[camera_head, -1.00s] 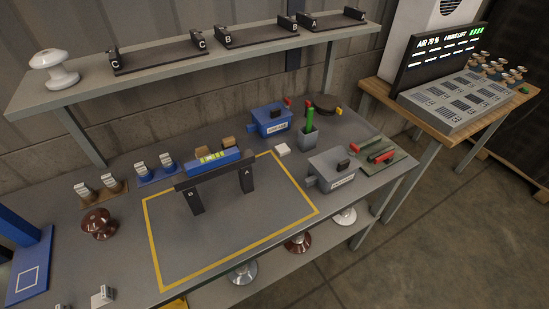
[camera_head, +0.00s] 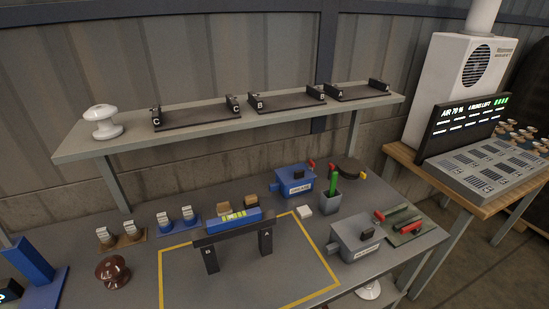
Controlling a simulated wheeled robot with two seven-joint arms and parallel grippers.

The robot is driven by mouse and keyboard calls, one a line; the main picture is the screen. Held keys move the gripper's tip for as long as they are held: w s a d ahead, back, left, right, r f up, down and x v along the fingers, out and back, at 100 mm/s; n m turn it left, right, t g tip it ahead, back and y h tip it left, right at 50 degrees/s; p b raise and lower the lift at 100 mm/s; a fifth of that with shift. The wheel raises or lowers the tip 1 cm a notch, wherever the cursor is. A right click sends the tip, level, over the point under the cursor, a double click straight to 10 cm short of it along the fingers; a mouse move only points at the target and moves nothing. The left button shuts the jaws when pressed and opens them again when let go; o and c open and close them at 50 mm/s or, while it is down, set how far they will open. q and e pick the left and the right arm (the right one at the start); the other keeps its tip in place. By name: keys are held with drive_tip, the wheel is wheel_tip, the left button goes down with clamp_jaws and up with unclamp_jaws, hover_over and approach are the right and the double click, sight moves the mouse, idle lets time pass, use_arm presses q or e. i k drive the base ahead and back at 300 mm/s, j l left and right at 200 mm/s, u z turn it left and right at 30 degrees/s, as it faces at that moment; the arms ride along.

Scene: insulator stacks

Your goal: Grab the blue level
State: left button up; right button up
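The blue level (camera_head: 227,222) has a yellow-green window and lies on the far side of a dark stand (camera_head: 238,236), at the height of its top bar. The stand has two legs marked B and A and stands inside the yellow outline on the grey workbench (camera_head: 130,296). Whether the level rests on the bar or just behind it is hard to tell. Neither of my grippers is in view.
A shelf (camera_head: 85,148) with labelled racks and a white insulator (camera_head: 103,121) hangs above the bench. A brown insulator (camera_head: 112,271) stands left of the stand. A blue box (camera_head: 295,184) and a grey box (camera_head: 357,238) stand right. The outlined area before the stand is clear.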

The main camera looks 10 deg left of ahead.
sight(235, 220)
drive_tip(key=i+l+u, duration=0.15)
drive_tip(key=l+u, duration=0.65)
drive_tip(key=i+l+u, duration=0.1)
drive_tip(key=l+u, duration=0.3)
